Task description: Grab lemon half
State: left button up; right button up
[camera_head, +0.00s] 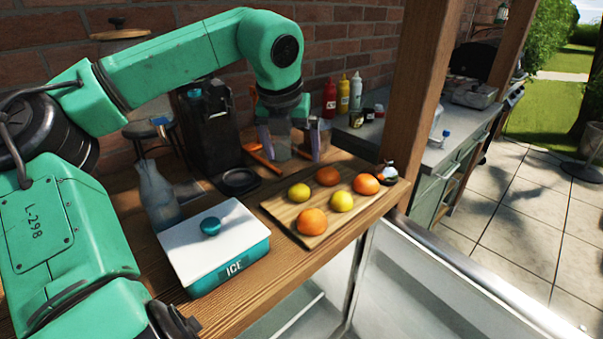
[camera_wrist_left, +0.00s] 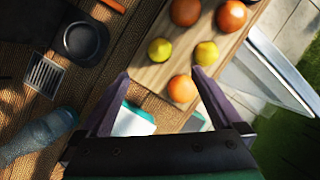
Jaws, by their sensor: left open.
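Two yellow fruits, which look like lemons or lemon halves, sit on a wooden cutting board (camera_head: 275,207) among several oranges. One yellow fruit (camera_head: 299,193) is at the board's left side and the other yellow fruit (camera_head: 342,201) is near its middle. I cannot tell if either is cut. My left gripper (camera_head: 290,150) is open, points down and is empty, above the table behind the board. In the left wrist view, the yellow fruits (camera_wrist_left: 160,49) (camera_wrist_left: 206,53) lie beyond the open fingertips (camera_wrist_left: 162,73), apart from them. My right gripper is not visible.
A white and teal ice box (camera_head: 227,259) stands on the table front, with a clear bottle (camera_head: 158,195) behind it. A black coffee machine (camera_head: 208,130) stands behind. An orange (camera_head: 312,221) sits at the board's front corner, near the table edge.

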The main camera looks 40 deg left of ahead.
pick_arm(q)
jog(key=p, duration=0.2)
send_over(299, 187)
jog(key=s+d, duration=0.1)
jog(key=s, duration=0.2)
jog(key=shift+y, duration=0.3)
notch_tip(299, 187, down, 6)
jog(key=shift+w+d+f, duration=0.1)
jog(key=shift+f, duration=0.05)
jog(key=x, duration=0.3)
jog(key=p+x, duration=0.1)
jog(key=x, duration=0.2)
jog(key=shift+w+d+f, duration=0.1)
jog(key=shift+w, duration=0.2)
jog(key=shift+w+f, duration=0.15)
jog(key=c, duration=1.3)
jog(key=shift+c, duration=0.5)
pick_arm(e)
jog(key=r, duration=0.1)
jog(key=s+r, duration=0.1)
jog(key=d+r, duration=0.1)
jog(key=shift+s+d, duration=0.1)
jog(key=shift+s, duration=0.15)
